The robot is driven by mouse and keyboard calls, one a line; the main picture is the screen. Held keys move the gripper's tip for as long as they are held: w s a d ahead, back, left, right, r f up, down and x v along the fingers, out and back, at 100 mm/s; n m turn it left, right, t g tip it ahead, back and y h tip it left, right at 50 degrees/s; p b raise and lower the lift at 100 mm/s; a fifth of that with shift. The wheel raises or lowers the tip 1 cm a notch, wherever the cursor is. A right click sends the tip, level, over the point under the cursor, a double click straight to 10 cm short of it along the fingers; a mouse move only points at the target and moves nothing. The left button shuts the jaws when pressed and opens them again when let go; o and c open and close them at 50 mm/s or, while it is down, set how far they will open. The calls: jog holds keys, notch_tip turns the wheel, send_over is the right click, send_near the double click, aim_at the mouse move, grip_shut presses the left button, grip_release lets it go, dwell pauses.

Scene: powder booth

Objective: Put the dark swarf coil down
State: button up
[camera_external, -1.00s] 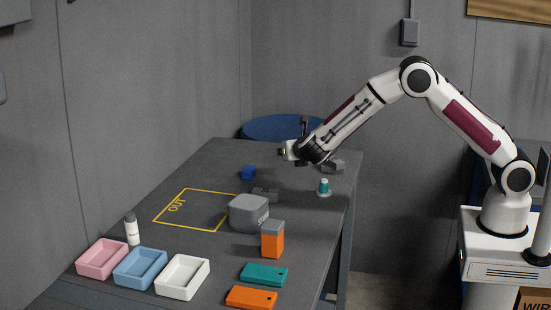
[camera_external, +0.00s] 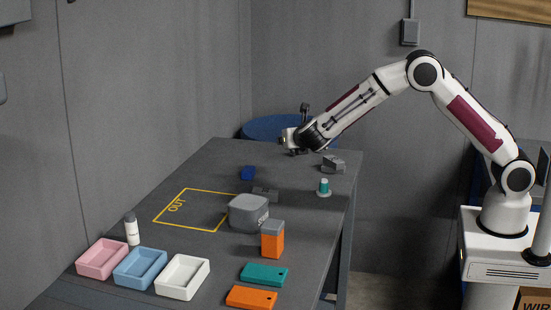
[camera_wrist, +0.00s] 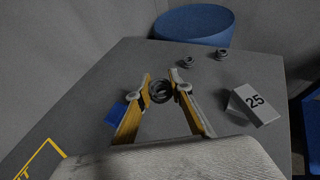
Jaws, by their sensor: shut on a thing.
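The dark swarf coil (camera_wrist: 160,92) shows between the two yellow-padded fingers of my gripper (camera_wrist: 162,93) in the wrist view. My gripper is shut on it. In the outside view my gripper (camera_external: 296,149) is over the far end of the grey table (camera_external: 212,158). The coil is too small and dark there to make out clearly. I cannot tell whether its underside touches the table.
Two small dark coil-like pieces (camera_wrist: 187,62) (camera_wrist: 222,55) lie beyond my gripper near the far edge. A grey block marked 25 (camera_wrist: 252,104) is to the right, a blue piece (camera_wrist: 115,112) to the left. A blue drum (camera_external: 275,128) stands behind the table.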

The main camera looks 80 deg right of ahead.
jog(key=w+a+r+n+t+y, duration=0.1)
jog(key=w+a, duration=0.1)
jog(key=a, duration=0.7)
jog(key=w+a+r+n+t+y, duration=0.1)
jog(key=a+r+n+t, duration=0.1)
jog(key=a, duration=0.6)
notch_tip(320, 180, up, 4)
jog(key=n+t+y, duration=0.2)
jog(key=n+y, duration=0.2)
send_over(241, 199)
jog(key=shift+a+r+y, duration=0.1)
jog(key=shift+r+y, duration=0.05)
jog(key=shift+y, duration=0.15)
jog(key=shift+f, duration=3.15)
jog(key=shift+f, duration=1.85)
jog(key=shift+f, duration=0.15)
